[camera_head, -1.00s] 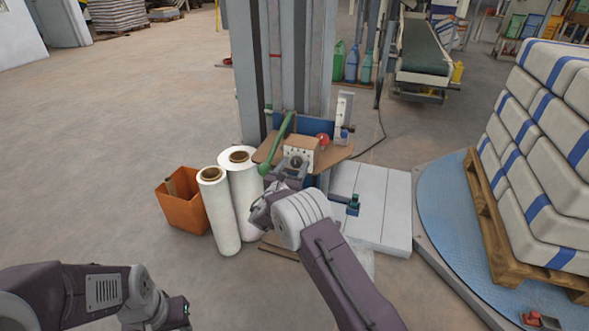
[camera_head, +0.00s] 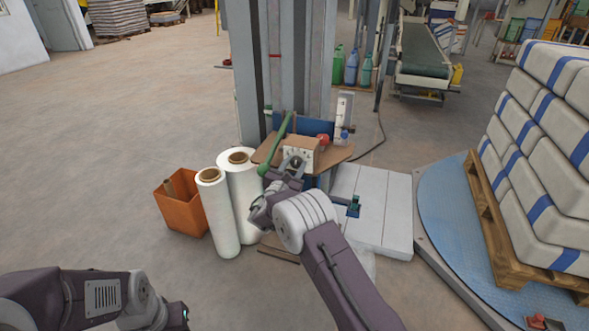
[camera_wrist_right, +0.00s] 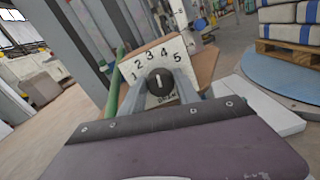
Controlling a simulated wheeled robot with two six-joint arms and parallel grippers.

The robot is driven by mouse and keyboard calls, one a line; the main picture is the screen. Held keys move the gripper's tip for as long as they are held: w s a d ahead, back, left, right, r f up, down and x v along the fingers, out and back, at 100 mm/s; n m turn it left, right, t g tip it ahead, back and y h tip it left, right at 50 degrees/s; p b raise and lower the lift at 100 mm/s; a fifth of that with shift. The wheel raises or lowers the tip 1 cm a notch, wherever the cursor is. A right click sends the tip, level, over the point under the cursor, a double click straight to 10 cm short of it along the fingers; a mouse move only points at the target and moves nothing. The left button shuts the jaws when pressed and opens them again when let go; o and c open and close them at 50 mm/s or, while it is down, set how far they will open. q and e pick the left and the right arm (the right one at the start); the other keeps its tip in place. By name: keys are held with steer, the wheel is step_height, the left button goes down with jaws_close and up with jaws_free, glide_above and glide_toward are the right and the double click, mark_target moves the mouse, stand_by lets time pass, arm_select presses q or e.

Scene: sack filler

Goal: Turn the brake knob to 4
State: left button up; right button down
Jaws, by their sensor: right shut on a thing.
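The black brake knob (camera_wrist_right: 160,85) sits on a white dial plate (camera_wrist_right: 183,70) printed 1 to 5, in the right wrist view. Its white mark points up, roughly between 3 and 4; I cannot tell exactly. My right gripper (camera_wrist_right: 160,90) is shut on the knob, with a grey finger on each side. In the head view, the gripper (camera_head: 291,168) reaches the front of the brown brake box (camera_head: 302,147), and the knob is largely hidden. My left arm (camera_head: 100,298) is low at the left; its fingers are not visible.
Two white film rolls (camera_head: 219,215) and an orange bin (camera_head: 181,212) stand close left of my right arm. A green lever (camera_head: 277,145) and a red knob (camera_head: 323,139) flank the box. A loaded pallet (camera_head: 490,215) stands on the blue turntable (camera_head: 446,230) at right.

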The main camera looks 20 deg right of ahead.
steer(key=shift+f+m+b, duration=0.2)
steer(key=shift+m+b, duration=0.75)
steer(key=shift+m, duration=0.05)
arm_select(q)
steer(key=shift+f+b, duration=0.8)
steer(key=shift+f, duration=1.25)
arm_select(e)
steer(key=shift+r+m, duration=0.1)
steer(key=shift+m, duration=0.7)
steer(key=c, duration=0.9)
jaws_free()
steer(key=shift+s+r, duration=0.1)
arm_select(q)
step_height(320, 180, up, 3)
steer(key=p, duration=0.3)
steer(key=shift+r, duration=0.15)
arm_select(e)
steer(key=v, duration=0.9)
